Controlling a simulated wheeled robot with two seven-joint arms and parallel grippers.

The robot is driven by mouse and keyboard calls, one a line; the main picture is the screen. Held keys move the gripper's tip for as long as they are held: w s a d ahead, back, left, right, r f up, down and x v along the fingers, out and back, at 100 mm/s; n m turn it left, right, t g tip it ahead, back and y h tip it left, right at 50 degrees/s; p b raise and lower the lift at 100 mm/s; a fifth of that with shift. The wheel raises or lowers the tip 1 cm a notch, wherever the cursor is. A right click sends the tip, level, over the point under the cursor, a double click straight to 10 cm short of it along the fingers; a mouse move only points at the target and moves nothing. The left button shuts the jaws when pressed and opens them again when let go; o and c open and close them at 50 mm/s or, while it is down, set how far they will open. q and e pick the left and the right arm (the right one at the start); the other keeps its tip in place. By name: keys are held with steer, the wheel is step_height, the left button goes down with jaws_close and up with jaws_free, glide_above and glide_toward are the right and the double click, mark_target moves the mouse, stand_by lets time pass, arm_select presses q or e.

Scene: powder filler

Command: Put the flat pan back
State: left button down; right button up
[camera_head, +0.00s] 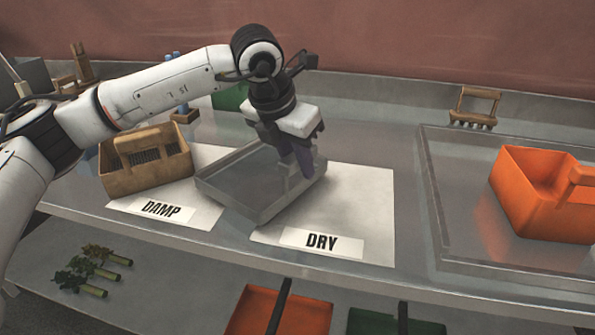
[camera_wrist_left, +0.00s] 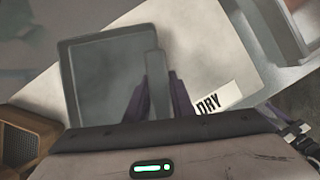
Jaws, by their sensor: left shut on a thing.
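The flat pan (camera_head: 228,188) is a shallow grey square tray with a low rim and a grey upright handle. It straddles the white sheets labelled DAMP (camera_head: 161,209) and DRY (camera_head: 321,242), turned at an angle; I cannot tell whether it rests on them or hangs just above. My left gripper (camera_head: 304,160) comes down from above and is shut on the pan's handle. The left wrist view shows the pan (camera_wrist_left: 92,85) and the dark fingers (camera_wrist_left: 158,100) on both sides of the handle (camera_wrist_left: 154,82). My right gripper is not in view.
A tan caddy (camera_head: 150,180) stands left of the pan. An orange caddy (camera_head: 535,205) stands in a large rimmed tray (camera_head: 436,215) at the right. A wooden brush (camera_head: 475,108) is at the back. Orange (camera_head: 300,312) and green bins and green-leaved bundles (camera_head: 95,265) are below the front edge.

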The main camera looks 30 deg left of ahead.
arm_select(q)
step_height(320, 180, down, 2)
steer(key=shift+f, duration=0.1)
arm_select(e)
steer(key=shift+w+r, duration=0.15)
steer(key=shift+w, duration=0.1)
arm_select(q)
steer(key=c, duration=1.5)
jaws_free()
steer(key=shift+c, duration=0.2)
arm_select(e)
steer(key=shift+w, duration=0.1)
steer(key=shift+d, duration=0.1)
arm_select(q)
steer(key=v, duration=1.2)
steer(key=shift+w+b, duration=0.1)
steer(key=shift+b, duration=0.25)
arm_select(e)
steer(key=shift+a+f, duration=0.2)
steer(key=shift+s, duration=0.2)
